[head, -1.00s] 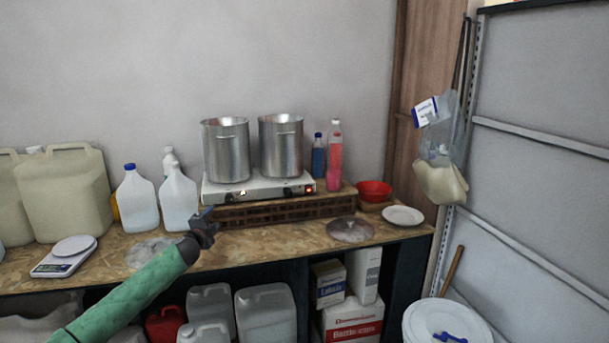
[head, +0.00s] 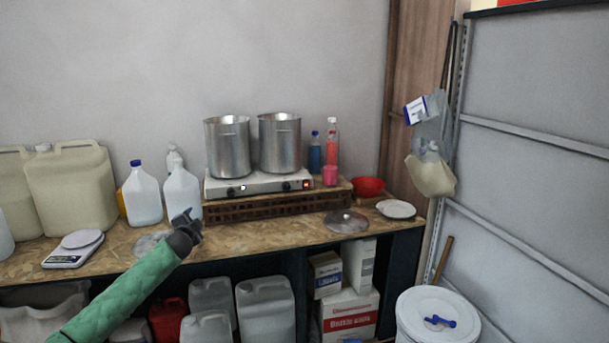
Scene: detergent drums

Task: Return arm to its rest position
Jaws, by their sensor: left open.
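My left arm, in a green sleeve, comes in from the lower left in the head view. Its dark left gripper (head: 187,217) is open and empty, in front of the wooden counter (head: 260,239) and just below the white jugs as pictured. Its fingertips show small and overlap the foot of the right white jug (head: 182,196) in the picture; I cannot tell the gap in depth. My right arm and gripper are not in view.
Two steel pots (head: 228,147) stand on a hot plate (head: 258,184). A kitchen scale (head: 73,249), large beige drums (head: 72,188), a pot lid (head: 346,221) and a white plate (head: 396,209) share the counter. A lidded white bucket (head: 437,318) stands at the lower right. Containers fill the lower shelf.

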